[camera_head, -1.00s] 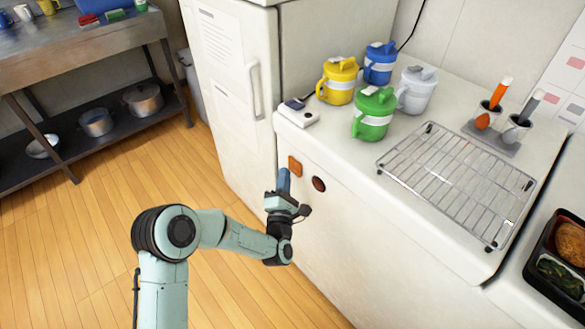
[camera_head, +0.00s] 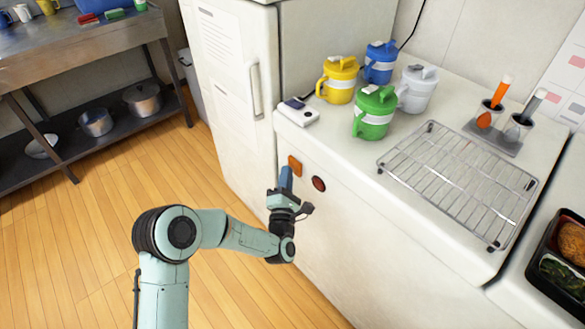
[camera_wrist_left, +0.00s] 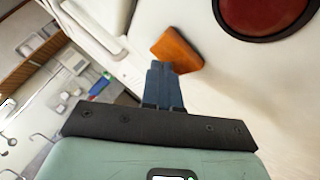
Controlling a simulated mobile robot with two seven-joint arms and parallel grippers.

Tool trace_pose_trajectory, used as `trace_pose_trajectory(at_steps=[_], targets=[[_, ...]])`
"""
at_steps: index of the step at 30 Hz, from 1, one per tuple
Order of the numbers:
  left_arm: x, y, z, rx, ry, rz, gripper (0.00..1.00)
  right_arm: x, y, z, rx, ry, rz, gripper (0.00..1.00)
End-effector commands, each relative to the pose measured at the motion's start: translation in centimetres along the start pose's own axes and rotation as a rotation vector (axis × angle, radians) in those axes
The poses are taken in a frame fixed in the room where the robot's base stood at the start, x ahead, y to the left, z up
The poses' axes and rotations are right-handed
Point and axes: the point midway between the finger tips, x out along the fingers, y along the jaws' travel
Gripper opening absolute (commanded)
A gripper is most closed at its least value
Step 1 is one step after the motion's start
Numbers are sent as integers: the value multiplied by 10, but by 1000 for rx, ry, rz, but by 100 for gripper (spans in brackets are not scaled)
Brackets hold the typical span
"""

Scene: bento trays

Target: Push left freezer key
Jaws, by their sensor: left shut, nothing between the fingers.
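The freezer front carries two keys. The left key is an orange-brown square (camera_head: 295,166), and the right key is a round dark red one (camera_head: 318,184). My left gripper (camera_head: 286,174) is shut and empty, its blue fingers pointing at the orange key's lower part. In the left wrist view the fingertips (camera_wrist_left: 162,70) overlap the lower left edge of the orange key (camera_wrist_left: 178,50); I cannot tell whether they touch it. The red key (camera_wrist_left: 262,12) is up and to the right there. My right gripper is not in view.
The white freezer (camera_head: 380,240) bears a wire rack (camera_head: 460,180), several lidded mugs, including a green one (camera_head: 375,115), and a small white device (camera_head: 297,112). A tall white fridge (camera_head: 225,90) stands left of it. A metal shelf unit (camera_head: 85,50) is at far left.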

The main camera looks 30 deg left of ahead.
Motion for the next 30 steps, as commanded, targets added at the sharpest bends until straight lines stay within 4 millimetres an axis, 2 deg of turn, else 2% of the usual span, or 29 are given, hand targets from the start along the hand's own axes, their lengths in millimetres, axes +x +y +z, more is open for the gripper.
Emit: trace_pose_trajectory(at_steps=[21,30], targets=[[3,-2,2,0,0,-1,0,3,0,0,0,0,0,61],[-5,4,-3,1,0,-1,0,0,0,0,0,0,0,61]])
